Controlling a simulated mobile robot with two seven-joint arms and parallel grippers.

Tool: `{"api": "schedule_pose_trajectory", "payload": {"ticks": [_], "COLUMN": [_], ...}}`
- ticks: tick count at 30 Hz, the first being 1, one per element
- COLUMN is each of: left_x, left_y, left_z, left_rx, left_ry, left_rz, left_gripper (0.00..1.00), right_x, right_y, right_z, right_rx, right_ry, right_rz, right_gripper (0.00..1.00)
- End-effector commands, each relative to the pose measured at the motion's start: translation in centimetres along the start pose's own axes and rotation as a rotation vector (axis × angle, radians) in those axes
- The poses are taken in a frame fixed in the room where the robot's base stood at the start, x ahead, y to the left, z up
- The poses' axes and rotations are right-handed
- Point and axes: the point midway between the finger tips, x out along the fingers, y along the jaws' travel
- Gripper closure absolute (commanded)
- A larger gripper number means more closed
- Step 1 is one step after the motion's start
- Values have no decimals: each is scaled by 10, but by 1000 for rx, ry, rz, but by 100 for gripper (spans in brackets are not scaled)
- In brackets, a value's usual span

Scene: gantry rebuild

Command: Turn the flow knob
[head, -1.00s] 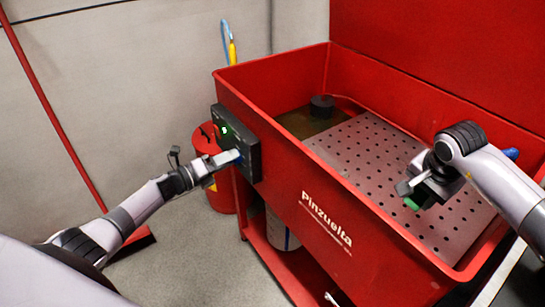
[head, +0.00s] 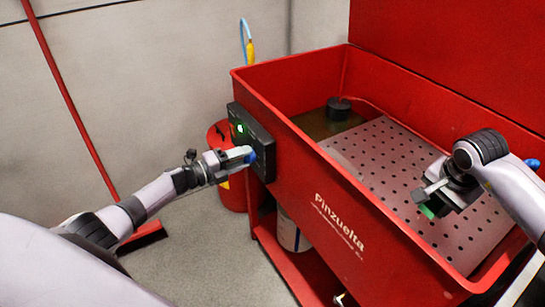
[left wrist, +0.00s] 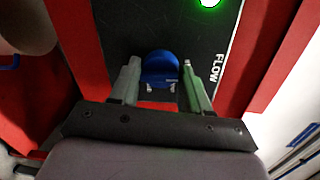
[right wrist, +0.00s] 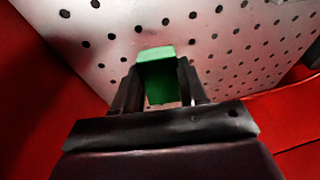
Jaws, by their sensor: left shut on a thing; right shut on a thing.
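The blue flow knob (left wrist: 160,68) is on a black control panel (left wrist: 120,25) beside the white word FLOW. In the head view the knob (head: 252,156) is at the lower part of the panel, on the left end of the red wash tub (head: 300,165). My left gripper (head: 246,155) reaches the knob from the left. In the left wrist view its fingers (left wrist: 161,80) stand on both sides of the knob, shut on it. My right gripper (head: 430,203) is shut on a green block (right wrist: 156,75) above the perforated tray. The block's lower part is hidden.
The perforated grey tray (head: 385,150) lies in the tub, with a black round part (head: 339,108) behind it. A green light (head: 240,128) glows on the panel. A red bin (head: 232,185) stands behind my left gripper. A red broom (head: 142,238) leans at the left wall.

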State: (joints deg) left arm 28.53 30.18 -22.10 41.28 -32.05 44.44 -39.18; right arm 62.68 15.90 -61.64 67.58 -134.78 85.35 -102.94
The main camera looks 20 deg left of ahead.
Motion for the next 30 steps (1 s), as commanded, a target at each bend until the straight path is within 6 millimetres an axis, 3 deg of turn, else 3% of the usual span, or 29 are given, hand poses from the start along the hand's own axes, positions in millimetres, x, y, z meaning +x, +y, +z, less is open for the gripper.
{"api": "schedule_pose_trajectory", "payload": {"ticks": [5,6,7,8,20,30], "left_x": [1,1,1,1,-5,-52], "left_y": [-1,-2,-1,-1,0,1], "left_z": [0,0,0,0,1,0], "left_rx": [-3,-3,-2,-2,0,-1], "left_ry": [1,1,1,0,-2,-1], "left_rz": [-4,-4,-4,-4,-1,2], "left_gripper": [84,44,34,30,30,30], "right_x": [-1,-1,-1,-1,-1,-1], "right_y": [0,0,0,0,0,0], "right_z": [0,0,0,0,0,0], "right_rx": [0,0,0,0,0,0], "right_ry": [1,1,1,1,1,1], "right_rz": [-1,-1,-1,-1,-1,-1], "right_gripper": [95,95,95,95,95,95]}}
